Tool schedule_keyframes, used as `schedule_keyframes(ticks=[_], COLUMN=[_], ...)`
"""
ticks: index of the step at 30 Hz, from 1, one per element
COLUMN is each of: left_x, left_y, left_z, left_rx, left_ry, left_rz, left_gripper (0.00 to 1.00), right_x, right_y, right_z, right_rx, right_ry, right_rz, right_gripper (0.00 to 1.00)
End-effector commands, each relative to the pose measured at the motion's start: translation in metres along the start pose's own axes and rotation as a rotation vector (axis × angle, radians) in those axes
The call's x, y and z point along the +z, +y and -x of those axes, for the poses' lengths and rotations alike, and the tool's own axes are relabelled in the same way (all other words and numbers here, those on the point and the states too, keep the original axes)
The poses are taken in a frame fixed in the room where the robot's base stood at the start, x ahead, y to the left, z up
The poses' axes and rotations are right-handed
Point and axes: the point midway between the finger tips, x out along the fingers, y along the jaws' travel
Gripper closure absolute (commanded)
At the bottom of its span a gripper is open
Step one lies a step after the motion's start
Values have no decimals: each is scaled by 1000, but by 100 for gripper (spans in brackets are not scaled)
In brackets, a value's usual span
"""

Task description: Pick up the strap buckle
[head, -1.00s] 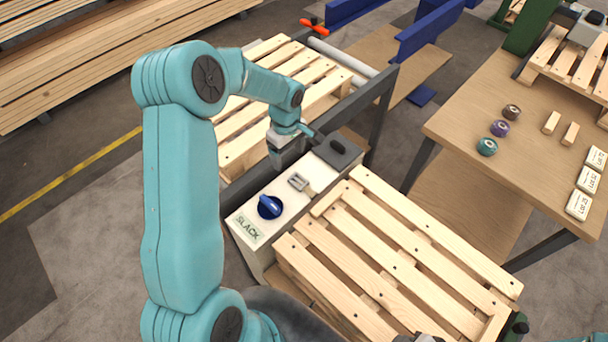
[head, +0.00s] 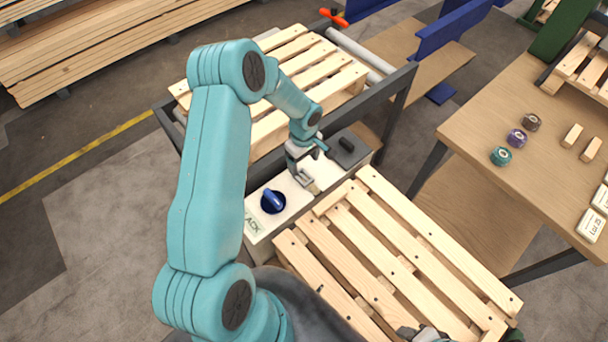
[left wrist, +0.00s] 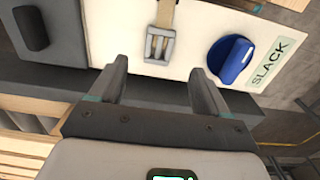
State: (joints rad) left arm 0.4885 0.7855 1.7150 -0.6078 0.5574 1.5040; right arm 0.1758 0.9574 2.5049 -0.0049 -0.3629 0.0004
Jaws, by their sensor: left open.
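The strap buckle (left wrist: 157,46) is a small metal frame on a tan strap (left wrist: 166,14), lying on the white panel (left wrist: 110,35) in the left wrist view. My left gripper (left wrist: 160,70) is open, its two fingers apart with the buckle just beyond the gap between their tips. I see no contact with the buckle. In the head view the left gripper (head: 303,175) is low over the panel and hides the buckle. A grey part at the bottom edge of the head view appears to be my right gripper (head: 422,333); its jaws cannot be made out.
A blue knob (head: 273,201) and a SLACK label (left wrist: 275,65) sit beside the buckle. A dark block (left wrist: 31,27) is on the panel's other side. A wooden pallet (head: 400,245) lies in front, another (head: 285,75) behind a dark rail. A table (head: 490,125) holds tape rolls.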

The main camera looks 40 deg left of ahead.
Motion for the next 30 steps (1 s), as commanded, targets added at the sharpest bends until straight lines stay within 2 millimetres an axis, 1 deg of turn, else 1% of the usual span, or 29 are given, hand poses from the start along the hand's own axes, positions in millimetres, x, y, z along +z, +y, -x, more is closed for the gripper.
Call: schedule_keyframes(ticks=[1,3,7,10,14,15,18,21,26,27,29,30], left_x=[0,0,-1,-2,-3,-3,-3,-4,-4,-4,-4,-4], left_y=[0,1,2,2,2,2,3,3,3,3,3,3], left_z=[-8,-17,-25,-35,-55,-63,-73,-77,-77,-77,-77,-77], left_rx=[-2,-1,0,-2,-2,-2,-1,2,2,1,1,1], left_ry=[0,0,1,-1,-1,-1,0,2,2,2,2,2], left_rz=[0,0,0,1,1,0,1,1,1,1,0,0], left_gripper=[23,23,23,23,23,23,23,23,23,36,56,69], right_x=[0,0,0,0,0,0,0,0,0,0,0,0], right_y=[-1,-1,-2,-4,-8,-8,-9,-9,-8,-8,-8,-8], right_z=[3,4,5,12,23,23,24,24,23,23,23,23], right_rx=[0,0,0,0,0,0,0,0,0,0,0,0], right_ry=[0,0,0,0,0,0,0,0,0,0,0,0], right_rz=[0,0,0,0,0,0,0,0,0,0,0,0], right_gripper=[57,57,57,57,57,57,57,57,57,57,57,57])
